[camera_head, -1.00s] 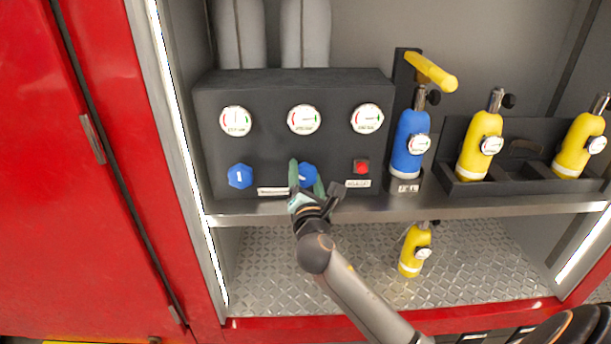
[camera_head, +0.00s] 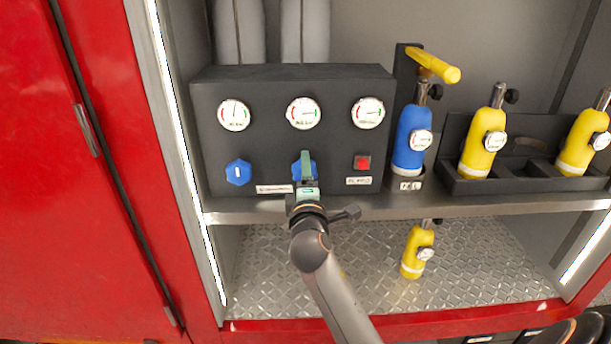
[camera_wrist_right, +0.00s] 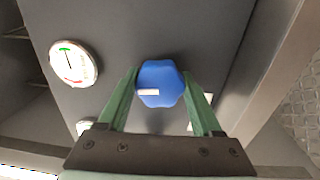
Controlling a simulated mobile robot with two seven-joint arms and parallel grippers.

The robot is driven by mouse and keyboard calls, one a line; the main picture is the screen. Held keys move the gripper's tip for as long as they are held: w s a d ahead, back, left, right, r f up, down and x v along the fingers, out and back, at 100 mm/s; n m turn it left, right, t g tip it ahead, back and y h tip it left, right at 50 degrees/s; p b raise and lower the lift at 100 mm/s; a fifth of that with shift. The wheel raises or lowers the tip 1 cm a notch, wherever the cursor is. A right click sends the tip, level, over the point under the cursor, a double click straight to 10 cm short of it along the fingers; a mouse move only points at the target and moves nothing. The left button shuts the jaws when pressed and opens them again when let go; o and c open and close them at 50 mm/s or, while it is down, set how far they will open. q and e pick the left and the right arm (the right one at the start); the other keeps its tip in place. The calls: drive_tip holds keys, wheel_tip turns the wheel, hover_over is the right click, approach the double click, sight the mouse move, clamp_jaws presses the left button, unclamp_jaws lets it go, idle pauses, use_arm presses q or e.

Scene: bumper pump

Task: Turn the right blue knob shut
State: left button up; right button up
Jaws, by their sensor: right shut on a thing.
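The right blue knob (camera_head: 313,170) sits on the front of the black panel (camera_head: 240,80), below the middle gauge, and is partly hidden by my gripper in the head view. My right gripper (camera_head: 305,160) is shut on this knob. In the right wrist view the blue knob (camera_wrist_right: 161,84) lies between the two green fingers of the right gripper (camera_wrist_right: 162,90), with its white mark showing. The left blue knob (camera_head: 238,172) is on the same panel, with an upright white mark. My left gripper is not in view.
Three round gauges, including the middle one (camera_head: 304,113), line the panel above the knobs. A red button (camera_head: 362,162) is right of the gripped knob. A blue bottle (camera_head: 409,140) and yellow bottles (camera_head: 482,145) stand farther right. A metal shelf edge (camera_head: 460,208) runs below the panel.

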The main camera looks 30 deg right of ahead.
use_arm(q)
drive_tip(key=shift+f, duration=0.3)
use_arm(e)
drive_tip(key=shift+m, duration=0.8)
drive_tip(key=shift+r, duration=0.1)
drive_tip(key=o, duration=1.3)
drive_tip(key=shift+o, duration=0.2)
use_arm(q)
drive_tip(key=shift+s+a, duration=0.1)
use_arm(e)
drive_tip(key=shift+s, duration=0.1)
